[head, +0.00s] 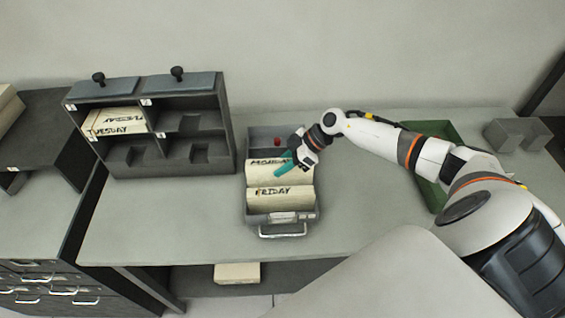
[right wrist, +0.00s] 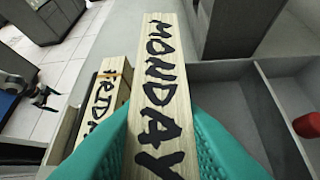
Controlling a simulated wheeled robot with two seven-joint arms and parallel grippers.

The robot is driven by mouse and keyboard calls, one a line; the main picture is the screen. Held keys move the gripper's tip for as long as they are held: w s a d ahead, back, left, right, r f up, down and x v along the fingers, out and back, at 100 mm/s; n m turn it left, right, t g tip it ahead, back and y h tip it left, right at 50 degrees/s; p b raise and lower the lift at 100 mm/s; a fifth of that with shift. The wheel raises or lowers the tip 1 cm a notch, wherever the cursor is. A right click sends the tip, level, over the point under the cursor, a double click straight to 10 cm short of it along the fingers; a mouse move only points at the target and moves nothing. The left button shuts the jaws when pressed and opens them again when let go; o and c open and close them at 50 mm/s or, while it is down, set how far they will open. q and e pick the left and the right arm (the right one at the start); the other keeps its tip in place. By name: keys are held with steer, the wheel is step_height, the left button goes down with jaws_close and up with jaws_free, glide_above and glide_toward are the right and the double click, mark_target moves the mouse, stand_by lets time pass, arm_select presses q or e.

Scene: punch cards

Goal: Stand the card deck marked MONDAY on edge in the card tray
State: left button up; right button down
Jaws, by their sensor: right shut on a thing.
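The MONDAY card deck (head: 262,170) is a cream block with black lettering, on edge at the card tray, behind the FRIDAY deck (head: 282,198). I cannot tell whether its bottom touches the tray floor. My right gripper (head: 287,169) is shut on it; in the right wrist view teal fingers flank the MONDAY deck (right wrist: 160,85). The FRIDAY deck (right wrist: 100,105) stands beside it there. The grey card tray (head: 313,212) has a front handle and divided space at the back. What looks like my left gripper (right wrist: 42,98) is small at the left of the right wrist view.
A dark rack (head: 228,135) with the TUESDAY deck (head: 120,119) stands left of the tray. A red knob (head: 277,142) is at the tray's back. A green tray (head: 440,128) and a grey notched block (head: 518,134) are at right.

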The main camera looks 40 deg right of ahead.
steer(key=shift+f+b, duration=0.75)
steer(key=shift+f, duration=1.2)
steer(key=c, duration=1)
jaws_free()
steer(key=shift+c, duration=0.2)
steer(key=b+v, duration=0.3)
steer(key=v, duration=0.7)
steer(key=shift+s+d+r, duration=0.1)
steer(key=shift+d, duration=0.2)
steer(key=shift+s+d+r+b, duration=0.2)
steer(key=shift+d+r+b, duration=0.15)
steer(key=shift+r, duration=0.25)
